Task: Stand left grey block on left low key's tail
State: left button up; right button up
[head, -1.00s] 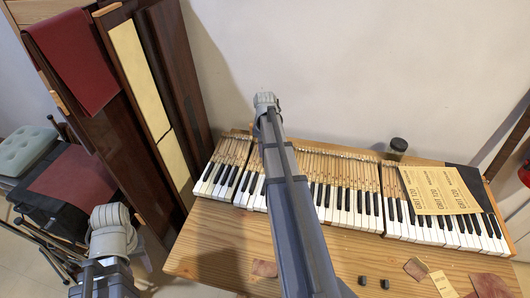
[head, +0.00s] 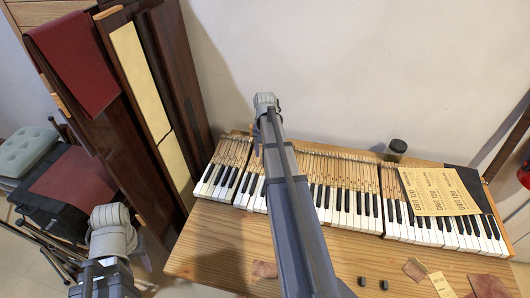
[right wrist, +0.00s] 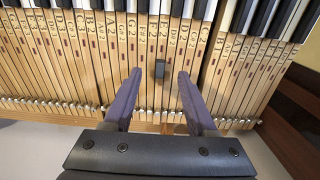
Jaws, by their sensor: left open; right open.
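A small grey block (right wrist: 159,69) rests on the wooden key tails in the right wrist view, near the tails marked E and F. It lies between the spread fingers of my right gripper (right wrist: 155,90), clear of both. The right gripper is open. In the head view the right arm reaches over the keyboard and its gripper is hidden. Two more dark grey blocks (head: 362,281) (head: 384,284) lie on the table front. My left gripper (head: 100,280) is at the bottom left of the head view, off the table, with its fingers hard to make out.
The keyboard (head: 345,218) lies across the wooden table (head: 215,245), tails toward the wall. A dark jar (head: 396,148) stands behind it. Yellow grit paper (head: 437,190) covers keys at right. Scraps lie at front right.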

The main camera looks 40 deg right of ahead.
jog(key=shift+r+p, duration=2.45)
jog(key=shift+r, duration=0.1)
jog(key=shift+a, duration=0.1)
jog(key=s+a+n, duration=0.3)
jog(key=a+n, duration=0.2)
jog(key=a, duration=1)
jog(key=s+a+n, duration=0.3)
jog(key=a+n, duration=0.1)
jog(key=a, duration=1.2)
jog(key=s+a+n+h, duration=0.1)
jog(key=s+a+n, duration=0.4)
jog(key=a, duration=0.5)
jog(key=shift+s+a, duration=0.2)
jog(key=shift+s, duration=1.05)
